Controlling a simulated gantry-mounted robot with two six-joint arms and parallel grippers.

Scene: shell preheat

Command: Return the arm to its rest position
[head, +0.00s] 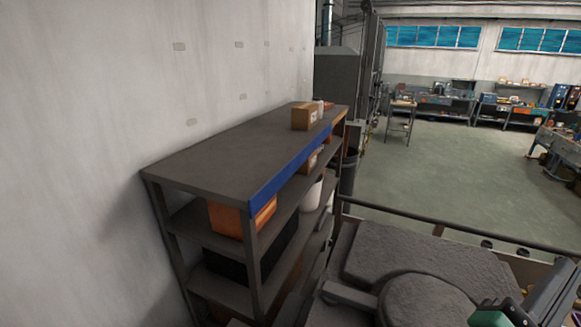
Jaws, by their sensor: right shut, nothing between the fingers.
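My right gripper (538,300) shows only in part at the bottom right corner of the head view, as dark grey pieces with a green part beside them. It is shut and holds nothing. The picture's edge cuts off much of it and of its arm. It shows in front of a rough grey surface, and I cannot tell the gap between them. My left gripper is not in view.
A dark shelf unit (215,165) stands against the pale wall, with a cardboard box (305,117) on top and an orange bin (228,217) below. A rough grey block (400,250) lies in front of a dark rail (430,227). Open green floor (450,175) and workbenches lie beyond.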

